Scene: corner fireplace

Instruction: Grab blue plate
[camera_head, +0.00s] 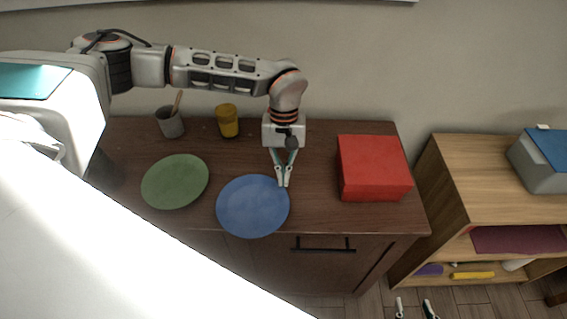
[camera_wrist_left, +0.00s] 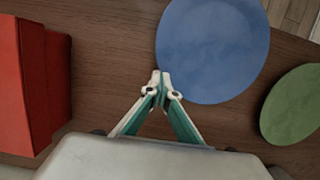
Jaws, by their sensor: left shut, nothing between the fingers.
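The blue plate (camera_head: 252,207) lies flat on the dark wooden cabinet top near its front edge. It also shows in the left wrist view (camera_wrist_left: 213,50). My left gripper (camera_head: 284,184) is shut with nothing between its fingers. Its fingertips are at the plate's right rim in the head view. In the left wrist view the shut fingertips (camera_wrist_left: 160,77) overlap the plate's near edge. I cannot tell whether they touch it. My right gripper (camera_head: 414,303) shows only its fingertips at the bottom, apart and empty, low over the floor.
A green plate (camera_head: 175,181) lies left of the blue one. A red box (camera_head: 374,168) stands to the right. A grey cup (camera_head: 170,123) and a yellow cup (camera_head: 228,121) stand at the back. A lighter wooden shelf (camera_head: 490,180) stands at the right, beyond a gap.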

